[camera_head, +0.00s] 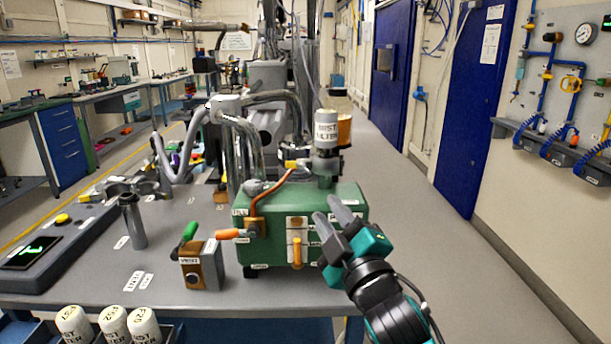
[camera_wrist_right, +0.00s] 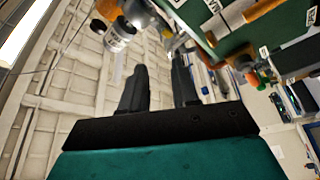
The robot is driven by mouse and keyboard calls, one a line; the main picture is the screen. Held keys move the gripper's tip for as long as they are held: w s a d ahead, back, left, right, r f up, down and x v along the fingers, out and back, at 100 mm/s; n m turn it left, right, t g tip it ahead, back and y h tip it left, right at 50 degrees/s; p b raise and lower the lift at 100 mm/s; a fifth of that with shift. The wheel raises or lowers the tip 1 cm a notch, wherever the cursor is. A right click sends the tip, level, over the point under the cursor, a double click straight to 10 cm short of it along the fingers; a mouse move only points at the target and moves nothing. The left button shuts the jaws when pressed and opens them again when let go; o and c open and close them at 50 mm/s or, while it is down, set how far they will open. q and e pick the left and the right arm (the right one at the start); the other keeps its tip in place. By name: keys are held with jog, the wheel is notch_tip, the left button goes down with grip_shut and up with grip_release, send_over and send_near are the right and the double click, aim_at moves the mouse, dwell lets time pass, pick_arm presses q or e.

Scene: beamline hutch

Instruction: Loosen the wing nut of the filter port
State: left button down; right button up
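The green pump box (camera_head: 270,240) stands on the grey table. A white filter labelled as a mist filter (camera_head: 326,130) stands upright on its grey port (camera_head: 325,166). A small yellow piece (camera_head: 295,164) juts left from the port; I cannot tell if it is the wing nut. My right gripper (camera_head: 328,210) is in front of the box's right end, below and apart from the port. In the right wrist view its two fingers (camera_wrist_right: 160,75) are apart with nothing between them. The white filter (camera_wrist_right: 120,32) shows there left of the fingers. My left gripper is out of view.
An orange-handled valve (camera_head: 238,234) and a green-handled block (camera_head: 198,262) sit left of the box's front. Several white filters (camera_head: 113,325) stand in a holder at the lower left. Metal pipes (camera_head: 250,130) rise behind the box. The floor right of the table is clear.

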aim_at(302, 168)
jog(key=x, duration=1.2)
jog(key=shift+w+a, duration=0.1)
jog(key=shift+w, duration=0.2)
jog(key=shift+c, duration=0.3)
grip_shut()
